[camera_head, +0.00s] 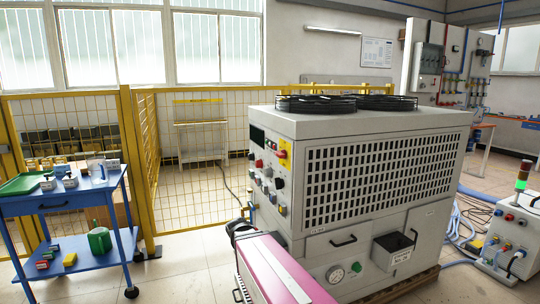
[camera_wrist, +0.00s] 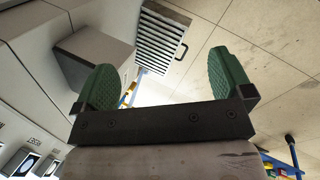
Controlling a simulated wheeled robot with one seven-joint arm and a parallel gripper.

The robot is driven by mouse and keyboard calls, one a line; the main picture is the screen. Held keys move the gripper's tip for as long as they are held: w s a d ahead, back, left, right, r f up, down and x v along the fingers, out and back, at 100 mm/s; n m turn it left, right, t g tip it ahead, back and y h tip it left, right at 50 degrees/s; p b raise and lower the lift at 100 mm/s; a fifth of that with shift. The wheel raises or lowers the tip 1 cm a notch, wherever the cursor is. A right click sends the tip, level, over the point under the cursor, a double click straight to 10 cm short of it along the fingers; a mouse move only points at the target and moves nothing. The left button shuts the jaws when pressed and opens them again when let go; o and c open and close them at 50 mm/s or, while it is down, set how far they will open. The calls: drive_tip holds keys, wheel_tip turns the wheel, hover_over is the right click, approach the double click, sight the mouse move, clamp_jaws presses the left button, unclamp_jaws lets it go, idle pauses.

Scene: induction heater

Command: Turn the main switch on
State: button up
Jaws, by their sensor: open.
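The large grey heater cabinet (camera_head: 375,170) stands in the middle of the head view. Its narrow left face carries a control panel with several knobs and buttons. A red-and-yellow switch (camera_head: 283,154) sits near the panel's upper right edge, and a black knob (camera_head: 279,183) is below it. I cannot tell which one is the main switch, or its setting. My gripper (camera_wrist: 164,82) shows only in the wrist view. Its two green finger pads are wide apart with nothing between them.
A pink-topped box (camera_head: 283,272) stands in front of the cabinet. A blue cart (camera_head: 72,200) with tools is at the left, before a yellow mesh fence (camera_head: 190,135). A small unit with a signal lamp (camera_head: 522,178) is at the right. Floor is clear between cart and cabinet.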

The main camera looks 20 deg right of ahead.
drive_tip(key=w+d+r+n+h, duration=0.35)
drive_tip(key=w+r+n, duration=0.2)
drive_tip(key=r, duration=0.35)
drive_tip(key=n+h, duration=0.7)
drive_tip(key=h, duration=0.4)
approach(277, 154)
drive_tip(key=shift+y, duration=0.25)
drive_tip(key=d, duration=1)
drive_tip(key=shift+w+r, duration=0.15)
drive_tip(key=shift+r, duration=0.1)
drive_tip(key=c, duration=0.9)
